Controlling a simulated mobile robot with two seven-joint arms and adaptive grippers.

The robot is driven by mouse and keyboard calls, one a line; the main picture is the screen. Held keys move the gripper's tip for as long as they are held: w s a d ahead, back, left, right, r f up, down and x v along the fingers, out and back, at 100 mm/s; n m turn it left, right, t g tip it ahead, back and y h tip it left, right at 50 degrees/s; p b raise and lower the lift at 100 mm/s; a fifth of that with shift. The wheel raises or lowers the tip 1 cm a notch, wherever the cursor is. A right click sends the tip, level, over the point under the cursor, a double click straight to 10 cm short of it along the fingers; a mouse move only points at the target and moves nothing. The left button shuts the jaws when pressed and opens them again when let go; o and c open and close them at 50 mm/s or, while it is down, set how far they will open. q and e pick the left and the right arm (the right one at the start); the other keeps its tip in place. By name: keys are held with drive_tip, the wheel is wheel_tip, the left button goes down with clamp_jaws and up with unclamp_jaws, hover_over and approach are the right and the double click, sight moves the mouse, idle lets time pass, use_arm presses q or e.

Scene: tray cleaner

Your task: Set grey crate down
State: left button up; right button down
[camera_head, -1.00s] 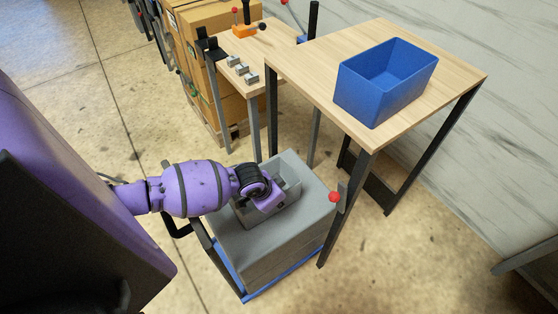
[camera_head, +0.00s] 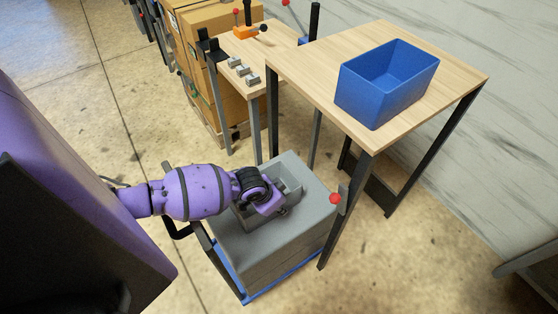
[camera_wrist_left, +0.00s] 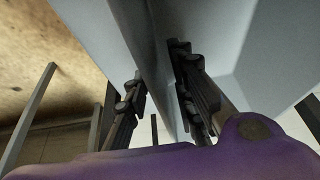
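The grey crate (camera_head: 291,187) is in the head view on the grey block-shaped cart top (camera_head: 300,220), partly hidden by my left arm. My left gripper (camera_wrist_left: 158,68) has one finger on each side of a crate wall (camera_wrist_left: 150,35) in the left wrist view, clamped on it. In the head view my purple left wrist covers the fingers. The crate looks upright; I cannot tell whether its base rests fully on the surface below. My right gripper is in neither view.
A wooden table (camera_head: 320,95) with a blue crate (camera_head: 372,100) on it stands to the right, its dark leg close beside the cart. A red-knobbed lever (camera_head: 335,198) is at the cart's right edge. A smaller table (camera_head: 262,45) and cardboard boxes stand behind.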

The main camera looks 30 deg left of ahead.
use_arm(q)
drive_tip(key=p+v, duration=0.1)
drive_tip(key=v, duration=1)
drive_tip(key=shift+p, duration=0.35)
drive_tip(key=shift+s+a+r, duration=0.1)
drive_tip(key=shift+s+r, duration=0.1)
drive_tip(key=shift+r, duration=0.25)
